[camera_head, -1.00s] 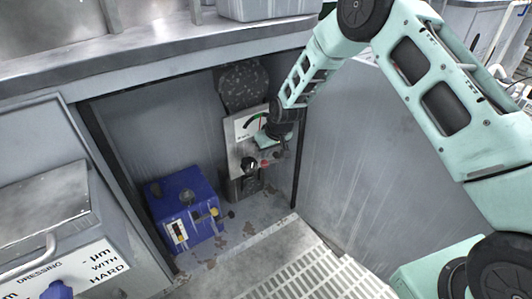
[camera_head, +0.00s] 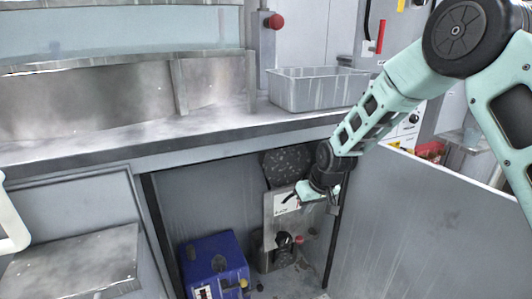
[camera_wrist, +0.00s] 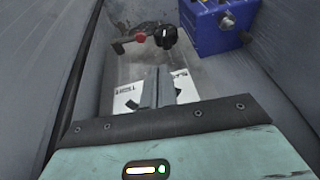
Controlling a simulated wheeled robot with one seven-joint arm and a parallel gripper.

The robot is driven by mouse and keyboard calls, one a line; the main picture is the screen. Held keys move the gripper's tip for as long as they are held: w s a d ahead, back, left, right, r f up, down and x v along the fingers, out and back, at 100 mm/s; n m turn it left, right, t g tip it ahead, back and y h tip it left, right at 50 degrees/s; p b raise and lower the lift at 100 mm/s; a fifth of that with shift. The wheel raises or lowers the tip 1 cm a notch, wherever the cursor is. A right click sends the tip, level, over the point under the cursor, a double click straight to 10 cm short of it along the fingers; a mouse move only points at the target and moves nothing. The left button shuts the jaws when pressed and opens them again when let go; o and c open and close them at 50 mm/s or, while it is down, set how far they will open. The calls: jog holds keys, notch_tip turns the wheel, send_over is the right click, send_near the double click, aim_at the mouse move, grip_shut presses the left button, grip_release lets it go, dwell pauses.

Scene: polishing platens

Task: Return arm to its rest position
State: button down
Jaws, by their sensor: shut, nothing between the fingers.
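My gripper (camera_head: 316,192) hangs from the end of my mint-green arm, in front of the metal gauge panel in the recess under the counter. In the wrist view its narrow grey fingers (camera_wrist: 157,84) are together with nothing between them. They overlap the white gauge face (camera_wrist: 133,96) in the picture; whether they touch the panel cannot be told. My arm is bent, coming in from the upper right. The panel's black knob (camera_wrist: 165,36) and a red-tipped lever (camera_wrist: 140,38) lie beyond the fingertips.
A blue box (camera_head: 214,265) stands on the recess floor left of the panel. A dark speckled disc (camera_head: 286,167) is behind it. A grey tub (camera_head: 315,90) sits on the counter (camera_head: 130,142) above. A grey partition (camera_head: 420,220) stands at the right, near my arm.

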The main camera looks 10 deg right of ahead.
jog(key=s+a+r+n+g, duration=0.15)
jog(key=s+r, duration=0.25)
jog(key=s, duration=0.5)
jog(key=s+a+r+n, duration=0.1)
jog(key=s+a+r, duration=0.25)
jog(key=s, duration=0.55)
jog(key=s+a+r+n+g, duration=0.1)
jog(key=s+a+r, duration=0.1)
jog(key=s+r, duration=0.5)
jog(key=s+d+h, duration=0.2)
jog(key=s+d, duration=0.1)
jog(key=s, duration=0.9)
notch_tip(320, 180, up, 19)
jog(key=p, duration=1.9)
jog(key=shift+s+d+f+g, duration=0.2)
jog(key=shift+s+d+g, duration=0.1)
jog(key=shift+g, duration=0.15)
